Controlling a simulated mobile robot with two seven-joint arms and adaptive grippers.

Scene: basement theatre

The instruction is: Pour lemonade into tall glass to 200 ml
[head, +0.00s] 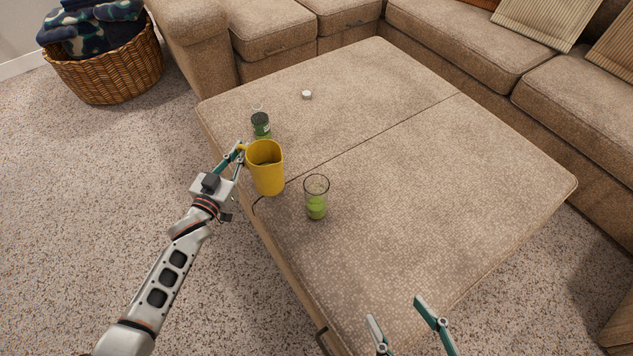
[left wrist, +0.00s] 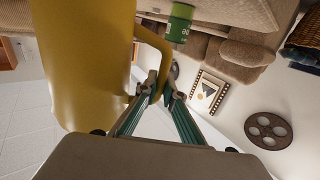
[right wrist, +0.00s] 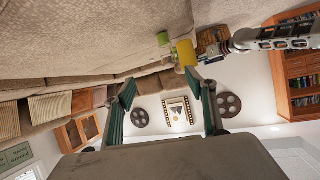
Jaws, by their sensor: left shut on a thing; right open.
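A yellow pitcher (head: 268,172) is near the ottoman's left edge, roughly upright, with its open top showing. My left gripper (head: 240,150) is shut on its handle, which the left wrist view shows between the fingers (left wrist: 163,90). Whether the pitcher's base touches the ottoman I cannot tell. A tall clear glass (head: 317,190) stands upright just right of the pitcher, apart from it. Green liquid (head: 316,208) fills its lower part; no volume marks are readable. My right gripper (head: 396,310) is open and empty at the front edge of the head view, away from both.
A dark-topped green jar (head: 261,125) stands behind the pitcher, with a clear item (head: 257,108) partly behind it. A small white object (head: 307,95) lies further back. The ottoman's (head: 440,180) right side is clear. Sofas surround it; a wicker basket (head: 110,70) stands back left.

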